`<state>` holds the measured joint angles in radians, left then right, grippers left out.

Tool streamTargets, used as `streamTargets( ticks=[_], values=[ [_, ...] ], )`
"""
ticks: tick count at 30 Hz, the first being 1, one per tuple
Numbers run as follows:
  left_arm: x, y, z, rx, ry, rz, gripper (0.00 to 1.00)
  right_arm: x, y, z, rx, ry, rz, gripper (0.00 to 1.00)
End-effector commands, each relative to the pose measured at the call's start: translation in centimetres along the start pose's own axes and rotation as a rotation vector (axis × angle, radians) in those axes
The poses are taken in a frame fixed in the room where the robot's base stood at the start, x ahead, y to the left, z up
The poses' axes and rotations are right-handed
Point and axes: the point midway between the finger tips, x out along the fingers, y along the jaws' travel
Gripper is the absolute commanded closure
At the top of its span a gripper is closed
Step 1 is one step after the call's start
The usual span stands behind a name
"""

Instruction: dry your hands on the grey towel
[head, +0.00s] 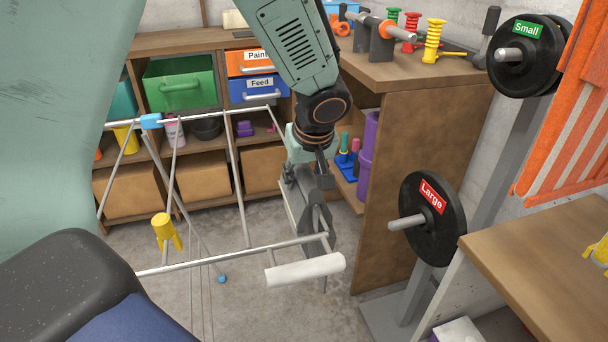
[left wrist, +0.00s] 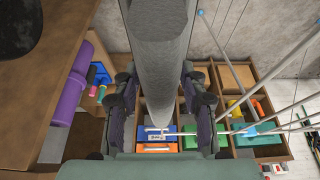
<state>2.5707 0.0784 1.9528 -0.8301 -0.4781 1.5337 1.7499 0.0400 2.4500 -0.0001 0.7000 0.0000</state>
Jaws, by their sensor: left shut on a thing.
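My left gripper (head: 318,190) reaches down from the top middle of the head view, beside the thin-barred drying rack (head: 215,258). It is shut on a grey thing that I take for the grey towel (head: 303,208); this hangs narrow and nearly edge-on below the jaws, close to the rack's right end. In the left wrist view the grey towel (left wrist: 160,55) is a broad grey shape tapering between the fingers of the left gripper (left wrist: 160,112). The fingertips' exact hold is partly hidden. My right gripper is not in view.
A wooden cabinet (head: 430,150) stands close to the right of my left gripper. Weight plates labelled Large (head: 445,235) and Small (head: 535,70) and an orange striped cloth (head: 575,130) are farther right. A shelf with bins (head: 180,85) is behind the rack.

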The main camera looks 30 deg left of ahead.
Motion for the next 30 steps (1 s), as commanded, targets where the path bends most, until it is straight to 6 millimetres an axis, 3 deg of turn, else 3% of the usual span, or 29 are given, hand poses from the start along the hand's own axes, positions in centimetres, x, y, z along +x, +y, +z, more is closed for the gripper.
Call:
streamTargets(
  ticks=[12,13,22,30],
  values=[
    [-0.05,0.03,-0.05,0.0,0.001,0.001,1.0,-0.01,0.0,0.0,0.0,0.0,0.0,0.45],
    [-0.05,0.03,-0.05,0.0,0.001,0.001,0.56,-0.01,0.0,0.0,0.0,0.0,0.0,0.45],
    [-0.02,0.02,-0.03,0.0,0.001,0.0,0.31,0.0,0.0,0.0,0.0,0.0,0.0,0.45],
    [-0.03,0.01,-0.01,0.0,0.0,0.0,0.31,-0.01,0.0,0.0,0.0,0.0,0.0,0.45]
  ],
)
